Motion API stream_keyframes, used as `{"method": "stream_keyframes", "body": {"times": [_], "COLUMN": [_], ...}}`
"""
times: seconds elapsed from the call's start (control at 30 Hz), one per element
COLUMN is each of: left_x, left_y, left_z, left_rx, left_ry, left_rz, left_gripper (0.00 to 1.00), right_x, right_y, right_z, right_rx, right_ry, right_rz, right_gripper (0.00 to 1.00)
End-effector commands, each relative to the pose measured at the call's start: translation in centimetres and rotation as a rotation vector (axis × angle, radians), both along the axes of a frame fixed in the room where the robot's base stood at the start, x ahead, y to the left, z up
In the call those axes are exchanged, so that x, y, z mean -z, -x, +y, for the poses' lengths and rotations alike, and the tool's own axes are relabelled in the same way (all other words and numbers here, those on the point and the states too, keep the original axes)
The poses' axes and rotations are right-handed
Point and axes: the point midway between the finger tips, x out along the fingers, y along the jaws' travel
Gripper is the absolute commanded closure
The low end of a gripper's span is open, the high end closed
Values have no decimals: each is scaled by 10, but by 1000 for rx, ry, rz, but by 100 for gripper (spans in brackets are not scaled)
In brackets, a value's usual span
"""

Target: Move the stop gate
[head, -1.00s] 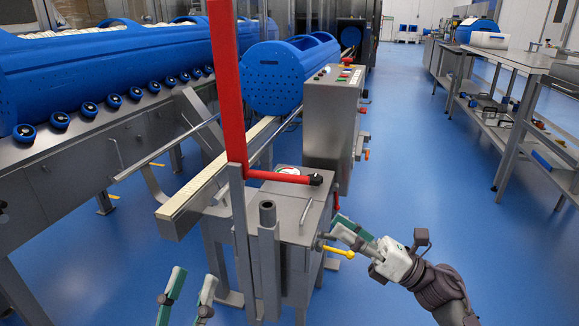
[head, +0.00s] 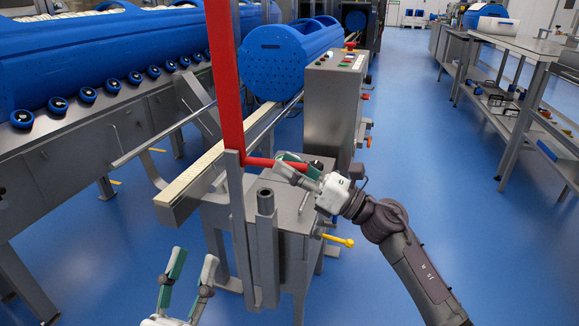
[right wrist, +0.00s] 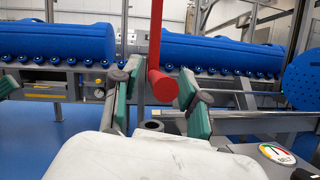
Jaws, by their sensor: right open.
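The red stop gate (head: 226,85) stands upright on a grey post at the end of the conveyor rail (head: 200,175). Its short red arm (head: 260,162) sticks out to the right at the foot. My right gripper (head: 290,165) is open at the end of this arm and hides its tip in the head view. In the right wrist view the red arm's round end (right wrist: 163,86) lies between the open green-padded fingers, apparently untouched. My left gripper (head: 192,272) is open and empty, low in front of the machine.
A perforated blue tub carrier (head: 275,70) sits on the rail behind the gate. A grey control box (head: 333,105) stands to its right. A yellow-handled lever (head: 338,241) juts out below my right gripper. A grey tube (head: 265,205) stands beside the gate post. The blue floor (head: 440,200) at right is clear.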

Motion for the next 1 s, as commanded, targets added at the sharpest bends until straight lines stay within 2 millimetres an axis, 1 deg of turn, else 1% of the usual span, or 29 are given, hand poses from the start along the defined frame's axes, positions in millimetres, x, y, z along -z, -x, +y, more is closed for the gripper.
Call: {"method": "stream_keyframes", "body": {"times": [0.27,0.3,0.37,0.53,0.57,1.0], "left_x": [-1,-1,-1,-2,-2,-1], "left_y": [1,1,1,0,0,-1], "left_z": [0,0,0,0,0,-1], "left_rx": [1,1,1,1,1,1], "left_ry": [3,3,2,2,2,-2], "left_rz": [-7,-7,-8,-8,-8,9], "left_gripper": [60,60,60,60,60,60], "right_x": [-1,-1,-1,-1,-1,-2], "right_y": [-1,-1,-1,-1,-1,-1], "right_z": [2,2,2,1,1,1], "right_rx": [0,0,0,0,0,0], "right_ry": [0,0,0,0,0,4], "right_rz": [1,1,1,1,1,2], "right_gripper": [57,60,70,98,100,100]}}
